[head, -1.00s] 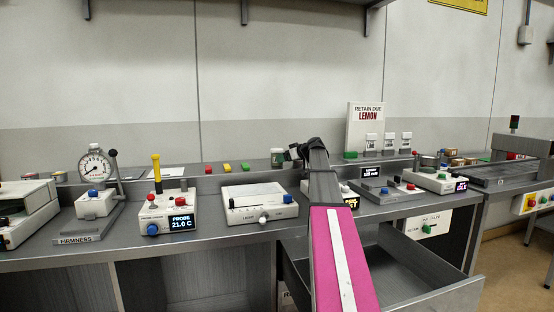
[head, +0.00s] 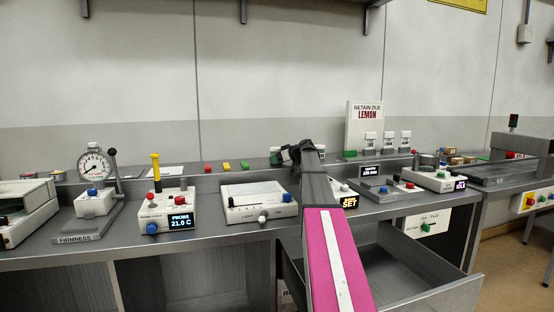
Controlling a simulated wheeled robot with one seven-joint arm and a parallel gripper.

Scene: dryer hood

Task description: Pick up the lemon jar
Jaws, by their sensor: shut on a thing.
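The dark gripper (head: 284,157) at the end of my arm is at the back ledge, seen from behind. It is shut on a small jar (head: 275,150) with a pale lid and dark green body. The gripper hides most of this jar, and its label cannot be read. I cannot tell whether it still touches the ledge. A white sign (head: 367,113) reading "RETAIN DUE LEMON" stands on the ledge to the right. Another pale-topped thing (head: 320,147) shows just right of my wrist.
Several instruments line the bench, among them a probe box (head: 167,212), a light box (head: 258,201) and a dial gauge (head: 94,168). Coloured blocks (head: 227,167) lie on the ledge left of the gripper. An open drawer (head: 420,270) juts out below right.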

